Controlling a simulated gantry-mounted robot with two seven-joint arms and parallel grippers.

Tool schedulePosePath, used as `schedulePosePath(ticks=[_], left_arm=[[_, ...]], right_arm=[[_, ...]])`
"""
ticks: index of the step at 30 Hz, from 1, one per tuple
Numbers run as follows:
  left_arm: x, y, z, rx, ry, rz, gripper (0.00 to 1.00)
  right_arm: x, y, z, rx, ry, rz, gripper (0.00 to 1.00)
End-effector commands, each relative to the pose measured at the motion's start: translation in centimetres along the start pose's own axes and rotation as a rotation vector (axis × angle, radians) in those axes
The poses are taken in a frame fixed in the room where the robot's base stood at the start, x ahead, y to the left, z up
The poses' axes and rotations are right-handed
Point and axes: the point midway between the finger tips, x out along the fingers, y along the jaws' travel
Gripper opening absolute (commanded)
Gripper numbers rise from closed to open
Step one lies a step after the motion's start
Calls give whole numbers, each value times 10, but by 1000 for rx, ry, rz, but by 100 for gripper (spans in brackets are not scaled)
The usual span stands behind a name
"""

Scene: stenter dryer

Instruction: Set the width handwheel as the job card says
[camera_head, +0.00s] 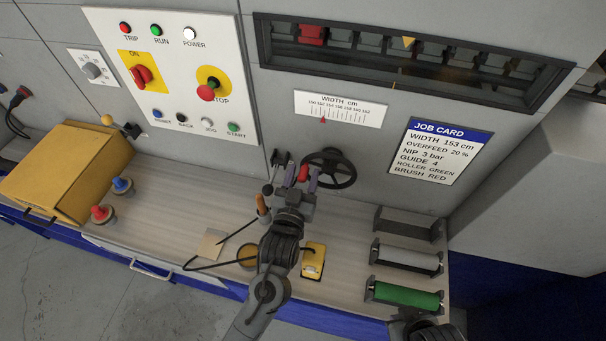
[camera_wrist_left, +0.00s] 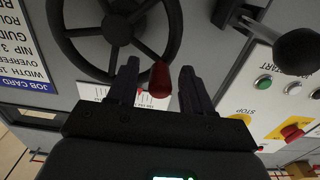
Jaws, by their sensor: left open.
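The black width handwheel (camera_head: 344,170) is on the grey front panel, above the bench. Its red handle knob (camera_head: 303,173) is at the left of its rim. My left gripper (camera_head: 301,179) is open at this knob. In the left wrist view the handwheel (camera_wrist_left: 92,68) is upper left, and the knob (camera_wrist_left: 159,80) shows between the two open fingers, with gaps on both sides. The width scale (camera_head: 342,109) has a red pointer (camera_head: 323,120) near its low end, around 152 to 154; the exact reading is too small to tell. The job card (camera_head: 438,152) reads WIDTH 153 cm.
A black lever (camera_head: 281,158) sticks out just left of the handwheel. The button panel (camera_head: 173,75) is further left. On the bench stand a yellow box (camera_head: 68,172), a yellow device (camera_head: 313,261) with a cable, and racks with a green roller (camera_head: 408,297) and a grey one.

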Motion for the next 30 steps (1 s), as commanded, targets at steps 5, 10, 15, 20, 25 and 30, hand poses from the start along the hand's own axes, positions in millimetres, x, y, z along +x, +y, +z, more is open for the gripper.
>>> schedulePosePath(ticks=[5,10,15,20,25,30], left_arm=[[4,0,0,0,0,0,50],[4,0,0,0,0,0,50],[4,0,0,0,0,0,29],[4,0,0,0,0,0,4],[4,0,0,0,-1,0,0],[3,-3,-1,5,-1,-6,0]], right_arm=[[0,0,0,0,0,0,0],[0,0,0,-1,0,0,0],[0,0,0,-1,0,0,0],[0,0,0,-1,0,0,0],[0,0,0,0,0,0,0],[-3,0,-1,0,0,0,0]])
